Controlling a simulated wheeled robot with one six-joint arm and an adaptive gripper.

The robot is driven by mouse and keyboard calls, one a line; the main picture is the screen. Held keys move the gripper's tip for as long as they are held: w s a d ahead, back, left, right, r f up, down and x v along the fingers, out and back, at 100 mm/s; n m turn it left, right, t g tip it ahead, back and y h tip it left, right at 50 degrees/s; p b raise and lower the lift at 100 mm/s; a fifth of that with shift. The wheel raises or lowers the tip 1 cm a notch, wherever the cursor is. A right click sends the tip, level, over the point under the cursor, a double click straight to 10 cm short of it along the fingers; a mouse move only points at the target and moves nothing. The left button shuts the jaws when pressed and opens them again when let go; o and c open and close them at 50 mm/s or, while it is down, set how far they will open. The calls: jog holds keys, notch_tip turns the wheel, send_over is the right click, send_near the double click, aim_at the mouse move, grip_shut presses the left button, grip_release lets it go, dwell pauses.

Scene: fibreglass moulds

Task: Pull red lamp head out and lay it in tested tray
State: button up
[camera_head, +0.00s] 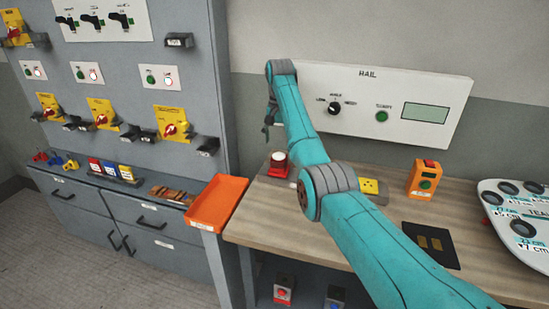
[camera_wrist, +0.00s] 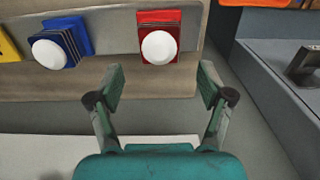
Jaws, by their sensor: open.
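The red lamp head (camera_head: 279,155) sits at the left of the bench in the head view, below the wall panel. In the wrist view it is a red square block (camera_wrist: 174,18) with a white round face (camera_wrist: 159,47). My gripper (camera_head: 268,122) is above the bench near the panel. In the wrist view my gripper (camera_wrist: 160,80) is open and empty, with its fingertips apart on either side below the red lamp head. The orange tray (camera_head: 238,190) lies left of the lamp and looks empty; its label is too small to read.
A blue lamp head (camera_wrist: 75,33) stands beside the red one, with a yellow one (camera_wrist: 8,45) at the wrist view's left edge. An orange box (camera_head: 424,178) and a black plate (camera_head: 430,245) are on the bench's right. The grey cabinet (camera_head: 190,60) rises behind the tray.

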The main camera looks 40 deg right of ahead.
aim_at(279, 154)
dwell(0.3)
jog(key=shift+s+f, duration=0.1)
jog(key=shift+f, duration=4.4)
grip_shut()
jog(key=shift+r, duration=0.1)
jog(key=shift+r, duration=0.15)
jog(key=shift+r, duration=2.8)
